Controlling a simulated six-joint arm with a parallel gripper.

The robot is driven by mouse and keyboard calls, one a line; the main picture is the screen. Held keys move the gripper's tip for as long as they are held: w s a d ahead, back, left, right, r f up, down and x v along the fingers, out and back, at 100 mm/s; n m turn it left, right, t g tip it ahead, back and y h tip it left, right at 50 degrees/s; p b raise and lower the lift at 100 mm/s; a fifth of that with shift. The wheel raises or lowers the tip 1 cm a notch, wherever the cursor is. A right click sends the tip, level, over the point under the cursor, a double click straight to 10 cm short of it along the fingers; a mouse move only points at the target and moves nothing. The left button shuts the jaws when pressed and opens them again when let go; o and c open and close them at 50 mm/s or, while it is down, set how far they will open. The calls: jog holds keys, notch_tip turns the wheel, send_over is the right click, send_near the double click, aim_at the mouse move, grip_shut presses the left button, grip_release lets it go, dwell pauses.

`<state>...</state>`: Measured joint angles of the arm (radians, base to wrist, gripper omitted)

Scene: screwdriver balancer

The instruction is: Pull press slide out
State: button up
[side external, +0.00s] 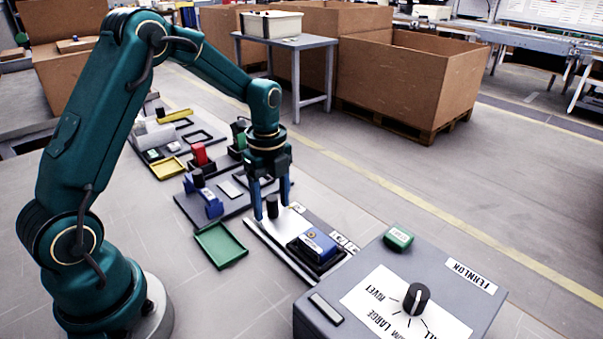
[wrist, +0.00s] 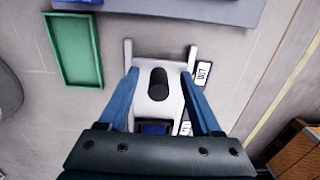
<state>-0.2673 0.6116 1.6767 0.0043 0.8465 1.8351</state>
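The press slide (side external: 285,222) is a pale plate with an upright black knob (side external: 272,206) near its far end. In the wrist view the slide (wrist: 172,107) lies below my gripper, with its black knob (wrist: 158,84) between the fingers. My gripper (side external: 271,212) points down with its blue fingers apart, one on each side of the knob. In the wrist view my gripper (wrist: 160,73) is open, with visible gaps beside the knob. A blue block (side external: 319,243) sits in a black holder at the near end; the gripper body partly hides it in the wrist view.
A label reading OUT (wrist: 203,73) is beside the slide. A grey control box (side external: 330,304) with a black dial (side external: 416,298) and green button (side external: 398,237) stands nearby. A green tray (side external: 221,245) lies left of the slide. Blue, red and yellow fixtures stand behind.

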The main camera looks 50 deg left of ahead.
jog(key=shift+d, duration=0.1)
dwell(0.4)
jog(key=shift+r, duration=3.45)
